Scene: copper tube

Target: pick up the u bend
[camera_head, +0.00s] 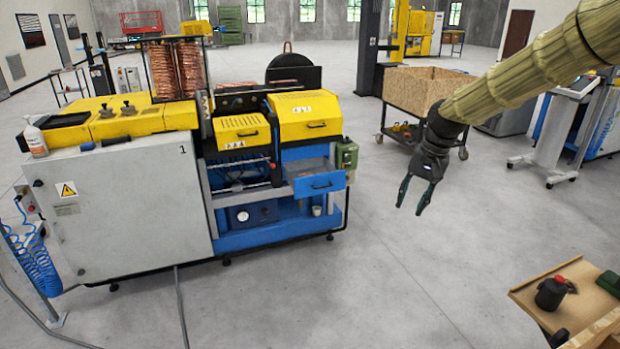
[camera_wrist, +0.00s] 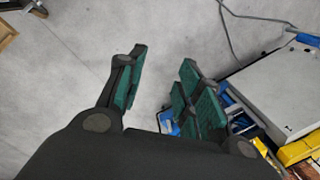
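My gripper (camera_head: 411,205) hangs in the air over open floor, right of the machine, with its fingers pointing down. The wrist view shows the gripper (camera_wrist: 157,92) with its green-padded fingers spread apart and only bare floor between them. I cannot pick out a separate u bend in either view. Copper-coloured stacks (camera_head: 163,72) stand on top of the machine (camera_head: 128,205), too small to tell single pieces. The machine has a blue drawer (camera_head: 319,184) at its right end; its contents are too small to tell.
A wooden bin on a wheeled cart (camera_head: 420,90) stands behind my gripper. A wooden table (camera_head: 535,292) with a dark red-capped container (camera_head: 551,292) is at lower right. A white wheeled stand (camera_head: 550,150) is at right. The floor between machine and table is clear.

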